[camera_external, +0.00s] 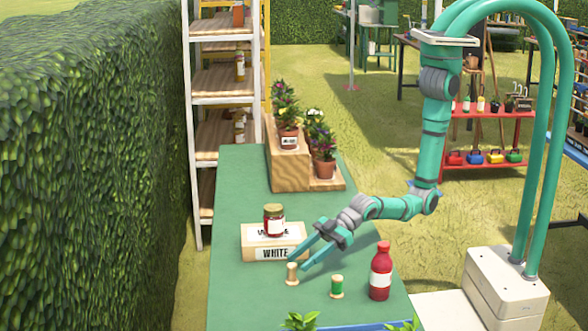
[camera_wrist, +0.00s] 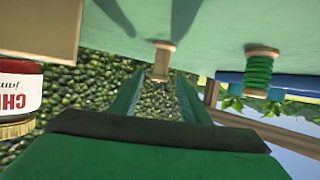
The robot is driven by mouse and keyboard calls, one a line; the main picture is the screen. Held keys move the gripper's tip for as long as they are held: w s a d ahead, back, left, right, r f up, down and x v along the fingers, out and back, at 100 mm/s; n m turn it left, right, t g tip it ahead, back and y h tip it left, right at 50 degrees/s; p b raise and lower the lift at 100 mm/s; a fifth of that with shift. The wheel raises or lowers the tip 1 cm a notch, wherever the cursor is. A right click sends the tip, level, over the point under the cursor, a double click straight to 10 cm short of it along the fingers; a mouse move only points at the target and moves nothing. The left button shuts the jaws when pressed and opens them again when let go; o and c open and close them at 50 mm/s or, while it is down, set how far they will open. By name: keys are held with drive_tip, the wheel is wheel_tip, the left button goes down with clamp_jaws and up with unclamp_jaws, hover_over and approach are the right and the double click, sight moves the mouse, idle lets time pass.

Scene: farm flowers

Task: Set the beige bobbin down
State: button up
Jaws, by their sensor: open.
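The beige bobbin (camera_external: 292,274) stands upright on the green table, in front of the box labelled WHITE (camera_external: 273,241). My gripper (camera_external: 297,257) is open, its fingers pointing down and left toward the bobbin. In the wrist view the beige bobbin (camera_wrist: 162,61) shows beyond and between the two finger ends (camera_wrist: 158,85), with its flange against the green tabletop. The picture there is upside down. I cannot tell whether a finger touches the bobbin.
A bobbin with green thread (camera_external: 337,286) and a red bottle (camera_external: 380,270) stand to the right. A jar (camera_external: 274,220) sits on the box. Potted flowers (camera_external: 289,130) stand on wooden steps at the far end. The table's left side is clear.

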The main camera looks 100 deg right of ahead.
drive_tip(key=v, duration=0.7)
drive_tip(key=shift+s+d, duration=0.1)
drive_tip(key=shift+s, duration=0.1)
